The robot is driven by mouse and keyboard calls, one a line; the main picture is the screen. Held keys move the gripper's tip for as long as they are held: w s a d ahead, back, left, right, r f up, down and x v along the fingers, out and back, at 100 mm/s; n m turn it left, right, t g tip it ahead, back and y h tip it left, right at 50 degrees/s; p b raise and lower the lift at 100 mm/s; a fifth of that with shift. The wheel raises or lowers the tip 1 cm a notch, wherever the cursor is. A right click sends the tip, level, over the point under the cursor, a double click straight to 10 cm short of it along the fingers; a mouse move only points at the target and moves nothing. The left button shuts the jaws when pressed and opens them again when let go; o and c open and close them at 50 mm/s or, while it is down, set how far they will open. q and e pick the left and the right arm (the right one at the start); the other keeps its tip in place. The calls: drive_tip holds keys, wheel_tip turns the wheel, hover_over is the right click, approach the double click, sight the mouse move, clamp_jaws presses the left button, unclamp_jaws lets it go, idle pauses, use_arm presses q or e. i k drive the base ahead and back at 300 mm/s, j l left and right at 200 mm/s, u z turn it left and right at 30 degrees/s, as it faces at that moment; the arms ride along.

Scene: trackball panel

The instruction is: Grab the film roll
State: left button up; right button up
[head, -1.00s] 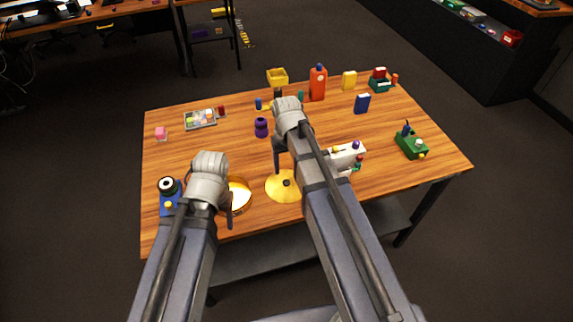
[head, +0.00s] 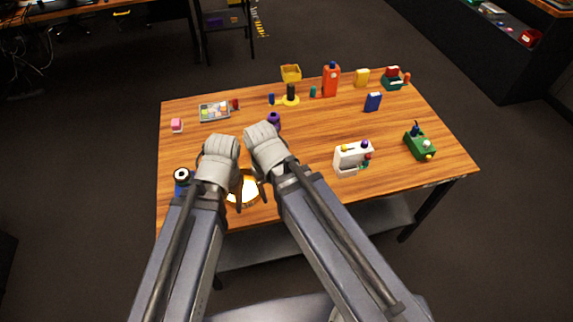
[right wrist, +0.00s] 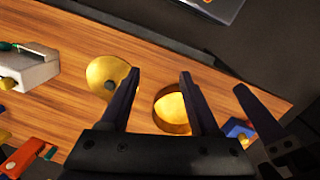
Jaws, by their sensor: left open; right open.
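I cannot tell for certain which thing is the film roll. Small upright cylinders stand at the back of the table: a blue one (head: 271,99), a green one (head: 313,92) and a red one (head: 235,104). A black cylinder (head: 291,90) stands on a yellow base behind them. My left gripper (head: 236,203) is open, over the near left of the table beside the gold bowl (head: 246,190). My right gripper (right wrist: 160,71) is open and empty, close to it; its fingers show above the table with the gold bowl (right wrist: 171,110) beyond. A yellow disc (right wrist: 105,77) lies left of them.
A white box (head: 350,158) with coloured knobs and a green block (head: 419,146) stand to the right. A purple piece (head: 274,120) is just beyond my right wrist. A blue device (head: 181,182) sits at the left edge. An orange bottle (head: 331,80) stands at the back.

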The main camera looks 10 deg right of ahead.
sight(183, 181)
drive_tip(key=k+j+z, duration=0.35)
drive_tip(key=z, duration=0.15)
drive_tip(key=k+j+z, duration=0.35)
drive_tip(key=z, duration=0.15)
drive_tip(key=k, duration=0.1)
